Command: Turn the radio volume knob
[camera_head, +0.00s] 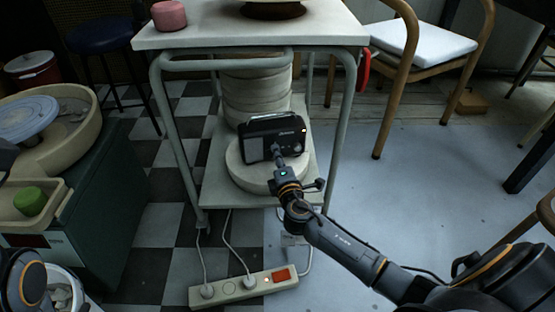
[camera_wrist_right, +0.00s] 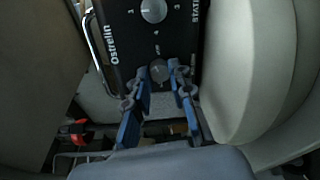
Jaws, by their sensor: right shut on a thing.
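A black radio (camera_head: 257,129) stands upright on a round plaster slab on the cart's lower shelf. In the right wrist view the radio's dark front (camera_wrist_right: 125,30) bears the words "Ostrelin" and "STATI", cut off by the frame edge. It has one round silver knob (camera_wrist_right: 153,11) near the top edge and a darker grey knob (camera_wrist_right: 159,70) below. My right gripper (camera_wrist_right: 160,72) has its blue-grey fingers on either side of the grey knob and is shut on it. In the head view my right gripper (camera_head: 278,156) reaches the radio's front.
The radio sits on a plaster slab (camera_head: 250,181), with stacked plaster moulds (camera_head: 255,90) behind. The cart's tabletop (camera_head: 222,33) overhangs above, with metal legs at both sides. A power strip (camera_head: 240,290) with cables lies on the floor in front. Open floor (camera_head: 420,180) lies to the right.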

